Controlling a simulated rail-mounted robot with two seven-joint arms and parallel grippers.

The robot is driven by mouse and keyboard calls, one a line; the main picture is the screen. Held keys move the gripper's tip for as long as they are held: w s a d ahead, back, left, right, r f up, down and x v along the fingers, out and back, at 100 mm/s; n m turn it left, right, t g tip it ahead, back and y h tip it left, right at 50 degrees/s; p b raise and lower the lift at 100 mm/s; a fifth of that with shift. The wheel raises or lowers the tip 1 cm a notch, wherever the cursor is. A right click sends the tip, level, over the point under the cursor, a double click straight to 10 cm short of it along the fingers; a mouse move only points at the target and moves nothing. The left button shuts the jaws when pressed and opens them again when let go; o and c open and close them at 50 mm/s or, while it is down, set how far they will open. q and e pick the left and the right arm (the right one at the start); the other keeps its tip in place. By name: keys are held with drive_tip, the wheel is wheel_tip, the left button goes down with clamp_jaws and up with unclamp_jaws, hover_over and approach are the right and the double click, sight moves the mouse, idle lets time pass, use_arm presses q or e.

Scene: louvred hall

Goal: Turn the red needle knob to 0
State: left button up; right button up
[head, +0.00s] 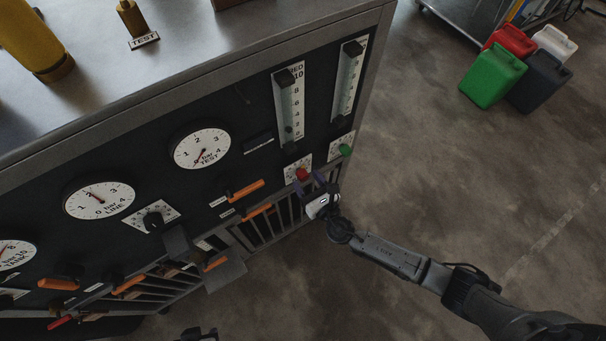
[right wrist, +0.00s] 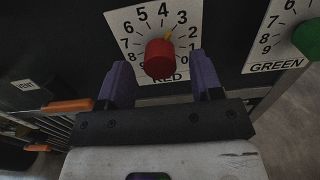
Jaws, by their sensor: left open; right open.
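The red needle knob (right wrist: 159,58) sits on a white dial plate (right wrist: 127,30) marked RED, with numbers from 0 at the lower right round to the lower left. Its yellow pointer (right wrist: 168,36) points up and right, near 3. My right gripper (right wrist: 161,77) is open, its two purple fingers on either side of the knob in the picture with a gap at each side; contact is not visible. In the head view the red knob (head: 302,174) is just beyond my right gripper (head: 317,184). My left gripper (head: 198,333) shows only partly at the bottom edge.
A green knob (head: 345,150) is to the right of the red one. Two upright flow tubes (head: 289,105) stand above. Open floor lies right.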

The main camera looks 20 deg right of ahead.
drive_tip(key=shift+w, duration=0.45)
drive_tip(key=shift+w+a, duration=0.2)
drive_tip(key=shift+w, duration=0.5)
drive_tip(key=shift+c, duration=0.3)
clamp_jaws()
